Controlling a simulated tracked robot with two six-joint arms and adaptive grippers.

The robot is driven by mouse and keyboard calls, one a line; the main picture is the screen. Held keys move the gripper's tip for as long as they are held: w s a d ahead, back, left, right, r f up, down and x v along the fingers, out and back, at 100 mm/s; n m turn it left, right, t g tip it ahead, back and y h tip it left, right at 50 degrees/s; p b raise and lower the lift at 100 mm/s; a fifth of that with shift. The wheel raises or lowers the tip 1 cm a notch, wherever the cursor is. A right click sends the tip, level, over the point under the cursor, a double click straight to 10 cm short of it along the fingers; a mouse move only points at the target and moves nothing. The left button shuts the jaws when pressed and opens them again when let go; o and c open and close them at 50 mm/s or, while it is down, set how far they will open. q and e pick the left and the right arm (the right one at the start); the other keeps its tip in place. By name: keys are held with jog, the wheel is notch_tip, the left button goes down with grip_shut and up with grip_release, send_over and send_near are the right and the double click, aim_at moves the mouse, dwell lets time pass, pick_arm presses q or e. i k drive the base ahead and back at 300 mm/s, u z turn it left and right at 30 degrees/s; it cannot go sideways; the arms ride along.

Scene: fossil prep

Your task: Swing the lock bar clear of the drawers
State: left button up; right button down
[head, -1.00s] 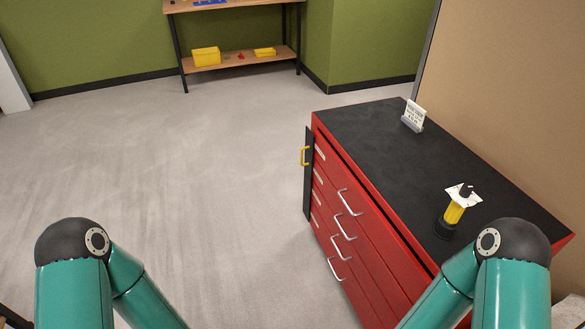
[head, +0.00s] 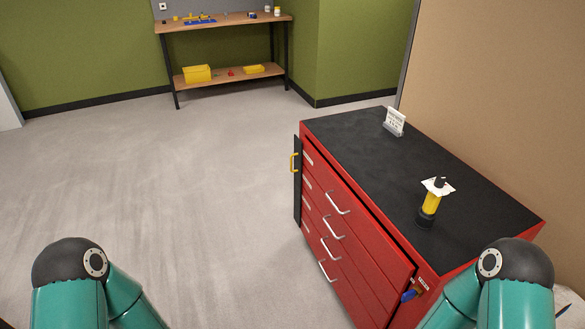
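The lock bar (head: 297,195) is a dark upright strip at the far left end of the red drawer cabinet (head: 450,290). Its yellow handle (head: 293,163) sticks out to the left. The bar stands beside the drawer fronts, and the drawer handles to its right are uncovered. Several red drawers (head: 352,232) with silver handles are stacked on the front. A dark gap runs along the top drawer's upper edge; I cannot tell if it is ajar. Both my grippers are out of view; only my teal upper arms show at the bottom corners.
On the black cabinet top stand a white sign (head: 395,121) and a yellow-and-black tool holder (head: 430,203). A small blue item (head: 409,296) is at the cabinet's near end. A workbench (head: 222,24) with yellow bins stands at the back. The floor (head: 190,200) left of the cabinet is clear.

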aim_at(298, 145)
jog(key=z, duration=0.1)
jog(key=i, duration=0.95)
jog(key=u, duration=0.05)
